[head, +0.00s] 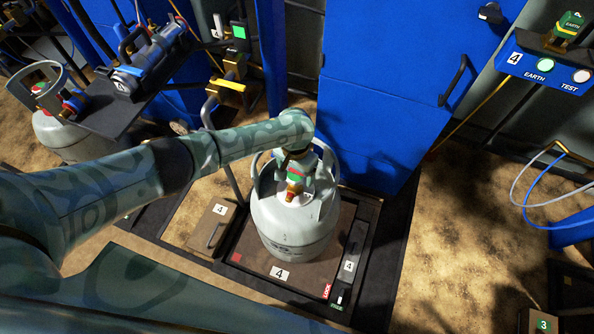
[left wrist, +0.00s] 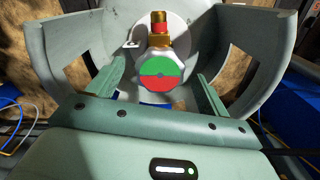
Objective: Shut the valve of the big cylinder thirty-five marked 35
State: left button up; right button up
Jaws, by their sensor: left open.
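The big grey cylinder (head: 290,236) stands upright on a scale marked 4, with a dark, partly legible marking on its front. Its brass valve (head: 293,194) sits at the top inside the collar; the brass shows in the left wrist view (left wrist: 160,38) with a red part. The valve's round face (left wrist: 160,73) is green on one half and red on the other. My left gripper (head: 298,172) is over the cylinder top. In the left wrist view it is open (left wrist: 160,88), one finger on each side of the round face, with gaps visible. My right gripper is not seen.
The cylinder's collar (left wrist: 253,60) curves close around my left gripper. A blue cabinet (head: 375,110) stands right behind the scale (head: 255,262). A second cylinder (head: 62,138) and a dark shelf with a blue-grey device (head: 147,62) are at the left. A blue EARTH/TEST panel (head: 545,68) hangs upper right.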

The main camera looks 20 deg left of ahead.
pick_arm(q)
jog(key=shift+f, duration=0.15)
jog(key=shift+c, duration=0.3)
jog(key=c, duration=0.9)
jog(key=shift+c, duration=0.2)
